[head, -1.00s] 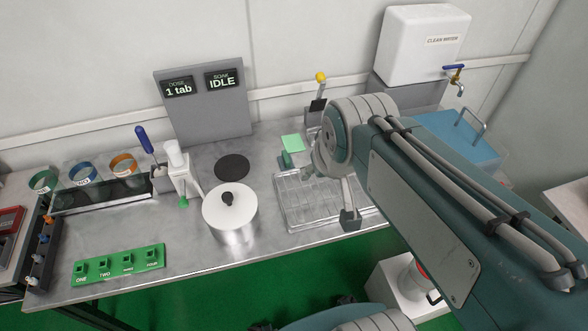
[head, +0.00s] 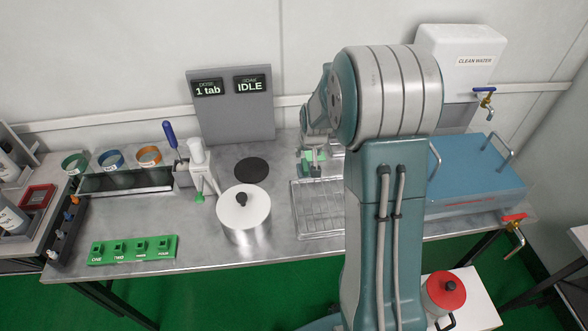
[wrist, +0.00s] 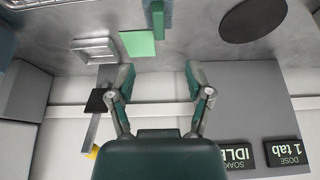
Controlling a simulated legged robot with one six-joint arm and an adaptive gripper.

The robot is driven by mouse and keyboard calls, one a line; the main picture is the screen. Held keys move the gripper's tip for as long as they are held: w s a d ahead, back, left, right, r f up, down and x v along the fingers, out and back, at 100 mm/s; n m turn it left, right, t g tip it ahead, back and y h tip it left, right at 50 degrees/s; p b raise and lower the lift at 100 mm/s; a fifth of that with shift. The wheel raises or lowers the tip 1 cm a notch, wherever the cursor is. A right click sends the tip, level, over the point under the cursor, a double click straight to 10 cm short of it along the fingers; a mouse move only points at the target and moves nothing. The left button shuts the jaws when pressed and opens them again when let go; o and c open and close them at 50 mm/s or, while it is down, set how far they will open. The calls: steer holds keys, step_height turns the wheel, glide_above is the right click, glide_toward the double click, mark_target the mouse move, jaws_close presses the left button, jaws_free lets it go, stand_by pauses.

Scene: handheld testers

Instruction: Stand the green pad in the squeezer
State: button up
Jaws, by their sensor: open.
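A flat light-green square (wrist: 138,43), which looks like the green pad, lies on the metal bench in the wrist view. A narrow upright block (wrist: 158,14), teal with a green side, stands beside it at the top edge; I cannot tell which of the two is the pad. The squeezer appears to be the pale square base (wrist: 96,50) with a bar, a black plate (wrist: 96,101) and a yellow knob (wrist: 92,152), left of the square. My gripper (wrist: 159,72) is open and empty, with its fingers apart near the square and block. My arm hides the squeezer in the head view.
A clear ribbed tray (head: 318,222) lies in front of my gripper. A lidded pot (head: 244,216) and a black disc (head: 251,169) stand to its left. The display panel (head: 231,106) is behind. A blue box (head: 478,172) is on the right.

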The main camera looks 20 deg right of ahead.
mark_target(306, 167)
steer(key=x, duration=0.7)
steer(key=shift+x, duration=2.95)
steer(key=shift+s+d, duration=0.1)
steer(key=shift+s, duration=0.05)
jaws_close()
